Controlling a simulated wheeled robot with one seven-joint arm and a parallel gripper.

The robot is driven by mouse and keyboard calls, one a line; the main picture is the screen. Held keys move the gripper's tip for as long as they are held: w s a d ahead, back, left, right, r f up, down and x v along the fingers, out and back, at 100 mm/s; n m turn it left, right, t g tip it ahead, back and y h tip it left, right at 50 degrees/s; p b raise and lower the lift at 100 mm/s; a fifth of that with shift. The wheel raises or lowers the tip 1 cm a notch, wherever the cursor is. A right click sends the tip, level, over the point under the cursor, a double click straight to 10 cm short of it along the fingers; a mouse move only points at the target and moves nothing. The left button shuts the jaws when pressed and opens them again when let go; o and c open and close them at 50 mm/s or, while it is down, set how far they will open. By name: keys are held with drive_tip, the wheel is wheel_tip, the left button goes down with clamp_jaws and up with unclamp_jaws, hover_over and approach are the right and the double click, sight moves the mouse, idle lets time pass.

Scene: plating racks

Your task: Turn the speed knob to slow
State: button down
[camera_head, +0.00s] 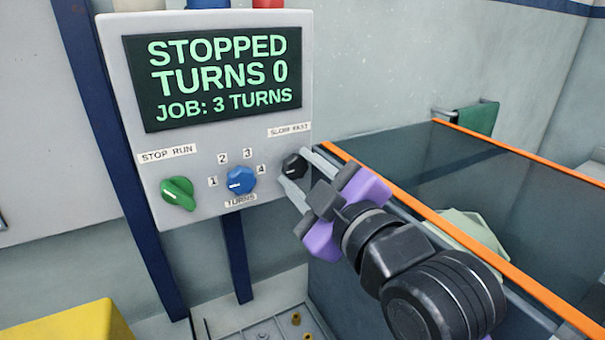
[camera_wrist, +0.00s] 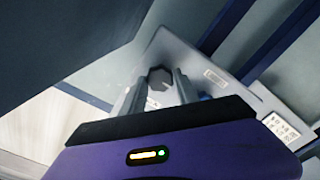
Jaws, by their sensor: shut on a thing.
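The speed knob (camera_head: 294,165) is a small black dial at the right of the grey control panel, under a label (camera_head: 289,130) that reads slow at left and fast at right. A pale mark shows on its face, pointing to the lower left as far as I can tell. My gripper (camera_head: 294,166) reaches in from the lower right and is shut on the knob, one finger above and one below it. In the wrist view the dark knob (camera_wrist: 160,78) sits between the two grey fingertips.
The panel also carries a blue turns knob (camera_head: 241,181) just left of my lower finger and a green stop/run knob (camera_head: 178,193) farther left. The screen (camera_head: 217,80) reads stopped, turns 0, job 3 turns. An orange-edged tank (camera_head: 460,215) stands close on the right.

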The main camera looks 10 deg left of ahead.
drive_tip(key=c, duration=0.9)
unclamp_jaws()
drive_tip(key=b+v, duration=0.1)
drive_tip(key=v, duration=0.6)
drive_tip(key=shift+s+d, duration=0.25)
drive_tip(key=shift+s, duration=0.1)
